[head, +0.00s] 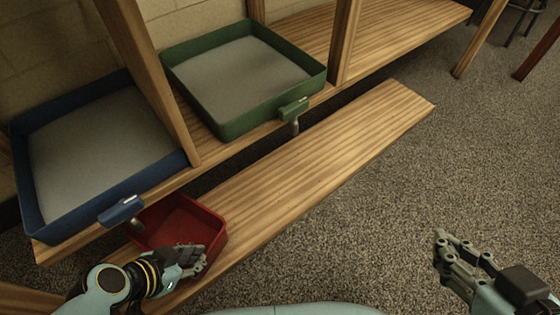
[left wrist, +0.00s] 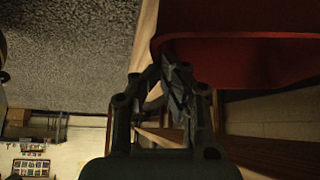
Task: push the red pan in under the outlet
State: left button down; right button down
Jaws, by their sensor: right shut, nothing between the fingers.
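The red pan (head: 178,222) lies flat on the low wooden shelf, below the blue tray (head: 168,168). The blue tray's outlet (head: 122,211) has a short spout that overlaps the pan's left corner in the head view; most of the pan lies to the right of it. My left gripper (head: 192,262) is at the pan's near side and covers part of that wall; I cannot tell if it touches. In the left wrist view its fingers (left wrist: 167,72) look shut, close by the red pan (left wrist: 240,50). My right gripper (head: 462,246) is shut and empty over the carpet.
A green tray (head: 168,75) with its own outlet (head: 293,108) stands on the upper shelf to the right. The low shelf (head: 330,155) is clear to the right of the pan. Open carpet (head: 370,230) lies in front.

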pick_arm(q)
jog(key=shift+s+a+f, duration=0.1)
jog(key=shift+s+a, duration=0.3)
jog(key=shift+s, duration=0.15)
jog(key=shift+w+r+p, duration=0.15)
jog(key=shift+r+p, duration=0.55)
jog(key=shift+r, duration=0.2)
jog(key=shift+f, duration=0.1)
